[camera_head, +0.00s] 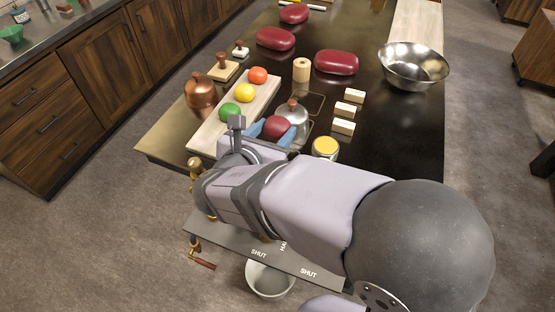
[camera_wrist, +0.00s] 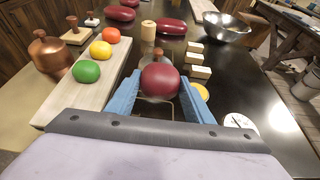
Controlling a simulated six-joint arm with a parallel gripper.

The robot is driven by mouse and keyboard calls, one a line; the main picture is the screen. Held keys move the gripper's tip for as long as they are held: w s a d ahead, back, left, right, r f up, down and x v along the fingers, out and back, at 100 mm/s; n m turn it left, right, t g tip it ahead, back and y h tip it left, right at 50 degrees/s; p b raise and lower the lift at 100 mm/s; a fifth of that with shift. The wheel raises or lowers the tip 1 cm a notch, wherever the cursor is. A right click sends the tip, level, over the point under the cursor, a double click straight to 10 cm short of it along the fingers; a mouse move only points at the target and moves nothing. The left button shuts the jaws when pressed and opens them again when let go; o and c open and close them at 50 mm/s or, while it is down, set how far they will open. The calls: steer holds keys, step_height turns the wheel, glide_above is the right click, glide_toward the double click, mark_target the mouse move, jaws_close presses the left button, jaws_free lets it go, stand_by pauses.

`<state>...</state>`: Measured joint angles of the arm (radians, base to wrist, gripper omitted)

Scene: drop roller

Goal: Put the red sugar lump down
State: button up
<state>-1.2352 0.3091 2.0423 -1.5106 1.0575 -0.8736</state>
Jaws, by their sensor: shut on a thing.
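The red sugar lump (camera_head: 277,127) is a dark red, rounded ball; it also shows in the wrist view (camera_wrist: 160,80). My gripper (camera_head: 274,131) has blue fingers, one on each side of the lump, and is shut on it. In the wrist view my gripper (camera_wrist: 159,88) holds the lump near the fingertips, over the dark tabletop (camera_wrist: 255,95). I cannot tell how high the lump is above the surface. Part of a silver domed lid (camera_head: 292,110) shows just behind the lump.
A pale board (camera_head: 215,131) with green, yellow and orange-red balls lies left, beside a copper pot (camera_head: 200,92). Several cream blocks (camera_head: 344,127) and a yellow-topped jar (camera_head: 326,147) stand right. A wooden cylinder (camera_head: 301,69), red cushions (camera_head: 336,62) and a steel bowl (camera_head: 413,66) are farther back.

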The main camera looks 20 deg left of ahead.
steer(key=shift+f+p, duration=0.35)
steer(key=shift+f, duration=4.6)
steer(key=shift+f, duration=0.15)
steer(key=o, duration=0.7)
steer(key=shift+f, duration=0.1)
steer(key=o, duration=0.4)
steer(key=shift+r, duration=0.3)
steer(key=b+v, duration=0.1)
steer(key=v, duration=1.1)
